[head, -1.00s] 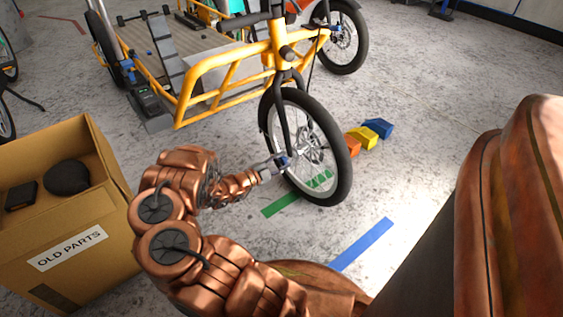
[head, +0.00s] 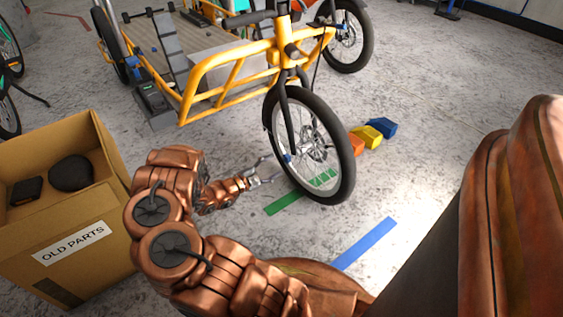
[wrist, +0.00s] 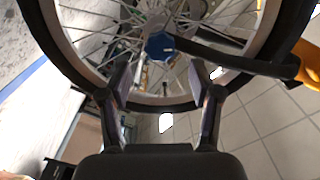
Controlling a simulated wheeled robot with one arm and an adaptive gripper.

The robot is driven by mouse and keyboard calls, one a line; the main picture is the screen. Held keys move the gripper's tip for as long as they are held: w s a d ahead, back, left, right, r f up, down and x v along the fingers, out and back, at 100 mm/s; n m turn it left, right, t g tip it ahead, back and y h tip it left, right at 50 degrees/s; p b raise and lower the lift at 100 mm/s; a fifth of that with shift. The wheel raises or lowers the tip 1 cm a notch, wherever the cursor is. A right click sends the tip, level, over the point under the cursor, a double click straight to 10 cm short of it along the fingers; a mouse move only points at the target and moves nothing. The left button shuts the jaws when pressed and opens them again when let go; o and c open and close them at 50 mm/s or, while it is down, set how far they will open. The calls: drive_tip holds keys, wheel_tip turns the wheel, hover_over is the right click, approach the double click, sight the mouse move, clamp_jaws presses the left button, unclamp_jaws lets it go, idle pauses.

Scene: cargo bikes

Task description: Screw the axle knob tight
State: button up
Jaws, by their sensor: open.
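The blue axle knob (wrist: 160,46) sits at the hub of the front wheel (wrist: 190,92), near the top middle of the wrist view. In the head view the knob (head: 287,159) is a small blue spot at the wheel's hub, beside the fork. My gripper (head: 268,169) is open and empty, to the left of the wheel and apart from the knob. In the wrist view the two fingers of my gripper (wrist: 165,85) are spread wide, with the knob ahead of the gap between them. How far the knob is threaded on cannot be told.
The yellow cargo bike (head: 235,75) stands behind the wheel. A cardboard box marked OLD PARTS (head: 70,243) is at the left. Yellow (head: 368,137) and blue (head: 383,128) blocks lie right of the wheel. The floor in front is clear apart from tape strips.

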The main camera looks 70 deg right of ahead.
sight(285, 159)
drive_tip(key=v, duration=0.6)
drive_tip(key=shift+s+d+n+p, duration=0.2)
drive_tip(key=shift+s+d+n, duration=0.7)
drive_tip(key=shift+d+n, duration=0.8)
drive_tip(key=shift+s+d+n+p, duration=0.25)
drive_tip(key=shift+s+d+n, duration=0.65)
drive_tip(key=shift+d+n, duration=0.8)
drive_tip(key=shift+s+d+n+p, duration=0.2)
drive_tip(key=shift+s+d+n, duration=0.7)
drive_tip(key=shift+d+n, duration=0.8)
drive_tip(key=shift+a, duration=0.1)
drive_tip(key=c, duration=1.1)
